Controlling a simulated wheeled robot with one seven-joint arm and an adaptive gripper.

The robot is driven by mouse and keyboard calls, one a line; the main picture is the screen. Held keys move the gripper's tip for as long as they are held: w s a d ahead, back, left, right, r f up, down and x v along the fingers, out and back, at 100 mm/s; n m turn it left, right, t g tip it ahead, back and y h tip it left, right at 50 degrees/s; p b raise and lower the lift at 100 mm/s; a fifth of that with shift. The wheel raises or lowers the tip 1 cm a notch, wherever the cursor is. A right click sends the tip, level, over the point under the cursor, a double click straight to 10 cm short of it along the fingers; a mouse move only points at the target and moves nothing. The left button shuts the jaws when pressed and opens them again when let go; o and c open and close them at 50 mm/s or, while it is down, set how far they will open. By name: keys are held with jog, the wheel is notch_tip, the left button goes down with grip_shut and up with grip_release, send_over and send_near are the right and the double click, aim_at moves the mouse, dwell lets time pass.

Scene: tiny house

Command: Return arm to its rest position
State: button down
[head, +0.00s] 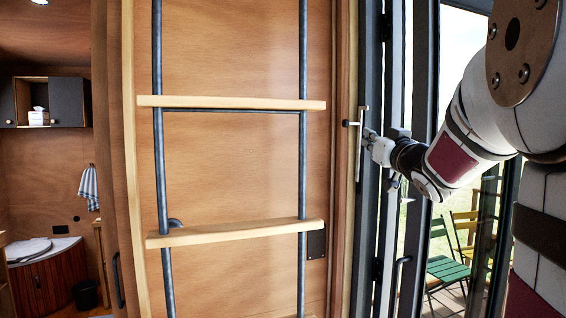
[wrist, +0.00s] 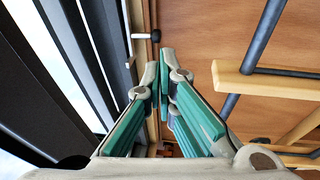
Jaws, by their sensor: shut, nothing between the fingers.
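My gripper (head: 372,140) is at the end of my arm, which reaches in from the right in the head view. It is beside the dark door frame, close to a pale door handle (head: 357,124). In the wrist view my gripper (wrist: 161,62) shows its two teal-padded fingers with their tips together and nothing between them. The handle also shows in the wrist view (wrist: 142,36), just beyond and left of the fingertips. I cannot tell whether the fingers touch it.
A ladder with blue-grey rails and wooden rungs (head: 235,231) stands against the wood wall left of my gripper. Dark-framed glass doors (head: 424,60) are at the right, with a green chair (head: 447,270) outside. A bathroom with a bin (head: 85,294) is at far left.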

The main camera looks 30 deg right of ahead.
jog(key=shift+a, duration=0.1)
jog(key=s+a+f+g+y, duration=0.2)
jog(key=a+f+g, duration=0.2)
jog(key=a+f, duration=0.45)
jog(key=s+a+f+g+y, duration=0.1)
jog(key=s+a+f+g, duration=0.35)
jog(key=a, duration=0.75)
jog(key=s+a+f+n+g+y, duration=0.5)
jog(key=s+a+f, duration=0.8)
jog(key=a, duration=0.3)
jog(key=shift+s+f, duration=0.2)
jog(key=shift+s, duration=0.15)
